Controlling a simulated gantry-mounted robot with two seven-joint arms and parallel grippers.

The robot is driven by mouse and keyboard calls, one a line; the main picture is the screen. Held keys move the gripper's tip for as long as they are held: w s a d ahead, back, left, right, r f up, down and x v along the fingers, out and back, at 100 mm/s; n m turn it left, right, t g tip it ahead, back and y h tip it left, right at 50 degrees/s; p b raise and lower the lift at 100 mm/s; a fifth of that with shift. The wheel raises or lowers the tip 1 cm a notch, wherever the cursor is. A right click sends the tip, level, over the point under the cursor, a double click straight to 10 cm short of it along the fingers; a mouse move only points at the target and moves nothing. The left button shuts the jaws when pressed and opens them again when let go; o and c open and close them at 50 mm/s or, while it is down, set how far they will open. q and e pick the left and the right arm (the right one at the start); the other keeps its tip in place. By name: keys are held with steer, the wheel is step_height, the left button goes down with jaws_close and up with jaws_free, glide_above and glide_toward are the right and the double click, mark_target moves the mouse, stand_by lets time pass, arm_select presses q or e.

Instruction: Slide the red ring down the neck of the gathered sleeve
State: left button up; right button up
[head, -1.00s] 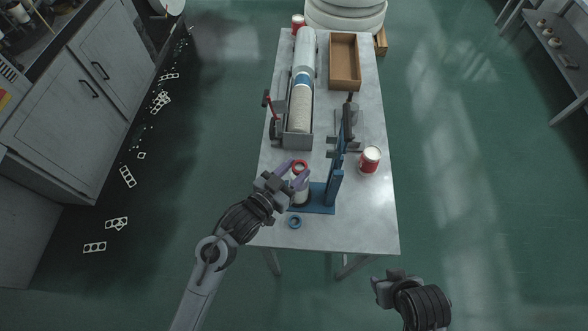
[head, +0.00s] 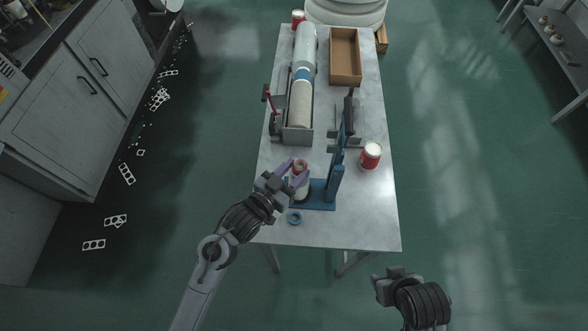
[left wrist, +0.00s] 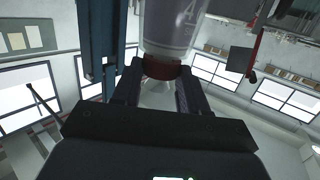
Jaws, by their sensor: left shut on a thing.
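The red ring (left wrist: 165,68) is around the neck of the clear sleeve (left wrist: 178,22), against the printed body in the left wrist view; the pale gathered end (left wrist: 153,92) shows beyond it. The ring also shows in the head view (head: 300,163). The sleeve stands upright at the blue stand (head: 336,183). My left gripper (head: 296,171) is shut on the red ring, one finger on each side. My right gripper (head: 394,272) hangs off the table's front right side, empty; its finger gap is unclear.
A blue ring (head: 294,217) lies on the table (head: 365,222) near its front. A red can (head: 371,155) stands at right. A cradle (head: 298,138) with a long roll, a brown open box (head: 345,58) and another red can (head: 298,18) lie farther back. The front right table is clear.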

arm_select(q)
steer(key=shift+f, duration=0.25)
steer(key=o, duration=1.1)
steer(key=b+v, duration=0.1)
steer(key=v, duration=0.9)
steer(key=shift+s+a, duration=0.25)
steer(key=shift+s, duration=0.05)
